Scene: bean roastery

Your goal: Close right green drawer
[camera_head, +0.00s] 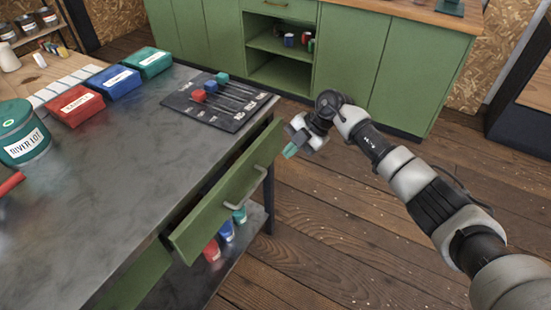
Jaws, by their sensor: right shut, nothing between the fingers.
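The green drawer (205,212) stands pulled out from the dark table (110,180), with its front facing the floor on the right. My right gripper (291,151) is shut and empty. It is just right of the drawer's far end in the picture, close to it; I cannot tell whether it touches. My left gripper is not in view.
A black board (228,115) with red, blue and green knobs lies on the table's far corner. Red, blue (117,83) and green boxes and a green tin (22,132) stand left. Cups (212,249) sit on the shelf below. Green cabinets (350,60) stand behind. Wooden floor is clear.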

